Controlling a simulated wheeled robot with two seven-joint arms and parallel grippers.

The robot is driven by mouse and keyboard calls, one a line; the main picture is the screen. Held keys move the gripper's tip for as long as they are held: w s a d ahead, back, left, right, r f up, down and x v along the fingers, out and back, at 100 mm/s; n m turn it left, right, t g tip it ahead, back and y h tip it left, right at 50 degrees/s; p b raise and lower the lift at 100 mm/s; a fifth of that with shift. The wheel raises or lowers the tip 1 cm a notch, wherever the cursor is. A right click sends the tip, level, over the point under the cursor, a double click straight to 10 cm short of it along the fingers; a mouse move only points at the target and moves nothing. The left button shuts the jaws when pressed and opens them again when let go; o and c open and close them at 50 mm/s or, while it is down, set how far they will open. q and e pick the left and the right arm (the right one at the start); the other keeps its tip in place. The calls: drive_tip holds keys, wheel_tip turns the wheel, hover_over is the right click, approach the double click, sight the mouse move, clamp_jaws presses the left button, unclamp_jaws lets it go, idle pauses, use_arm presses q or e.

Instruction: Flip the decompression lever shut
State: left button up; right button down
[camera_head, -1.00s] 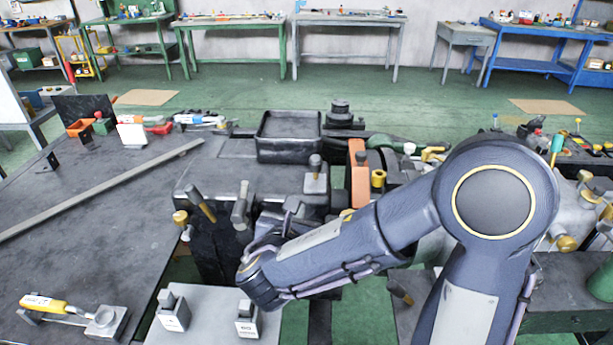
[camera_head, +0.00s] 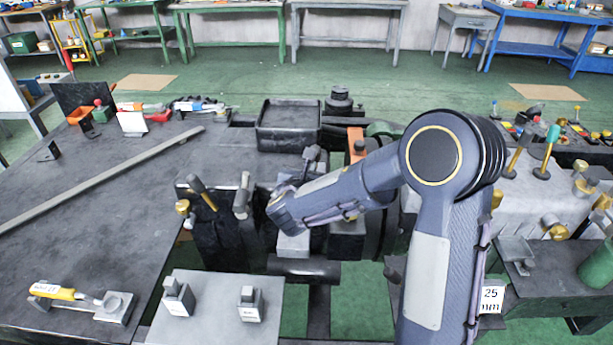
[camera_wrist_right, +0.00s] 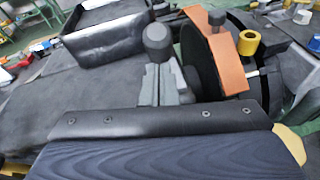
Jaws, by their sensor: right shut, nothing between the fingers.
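A dark, round-topped knob (camera_wrist_right: 157,38) stands upright just beyond my right gripper in the right wrist view; it looks like the lever's knob, but I cannot be sure. My right gripper (camera_wrist_right: 165,86) is shut and empty, its grey fingertips close in front of the knob. I cannot tell whether they touch it. In the head view a grey knobbed part (camera_head: 311,154) shows just past my right wrist, which hides the part of the machine below. My left gripper is not in view.
An orange upright bar (camera_wrist_right: 217,60) and a yellow knob (camera_wrist_right: 248,42) stand right of the fingers. A black open tray (camera_head: 268,137) lies behind. Grey and brass-tipped handles (camera_head: 242,194) stand to the left. A bench with two small blocks (camera_head: 249,303) is in front.

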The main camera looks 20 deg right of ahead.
drive_tip(key=shift+w+d, duration=0.1)
drive_tip(key=shift+w, duration=0.05)
drive_tip(key=w+r+g+p, duration=0.1)
drive_tip(key=p, duration=0.2)
drive_tip(key=w+d+r+g+y+p, duration=0.1)
drive_tip(key=r+p, duration=0.1)
drive_tip(key=p, duration=0.2)
drive_tip(key=shift+w+d+r+g+y, duration=0.1)
drive_tip(key=shift+w+r+g+y, duration=0.05)
drive_tip(key=shift+g+y, duration=0.2)
drive_tip(key=shift+w+d+r+p, duration=0.1)
drive_tip(key=shift+w+d+p, duration=0.05)
drive_tip(key=shift+w+p, duration=0.2)
drive_tip(key=w, duration=0.1)
drive_tip(key=w+d+r, duration=0.1)
drive_tip(key=w, duration=0.1)
drive_tip(key=shift+d, duration=0.2)
drive_tip(key=shift+w+d+r+b, duration=0.15)
drive_tip(key=shift+w+d, duration=0.15)
drive_tip(key=shift+w, duration=0.25)
drive_tip(key=shift+w+d+r+b, duration=0.15)
drive_tip(key=shift+w+d, duration=0.1)
drive_tip(key=shift+w, duration=0.25)
drive_tip(key=shift+w+d+r, duration=0.1)
drive_tip(key=shift+d, duration=0.05)
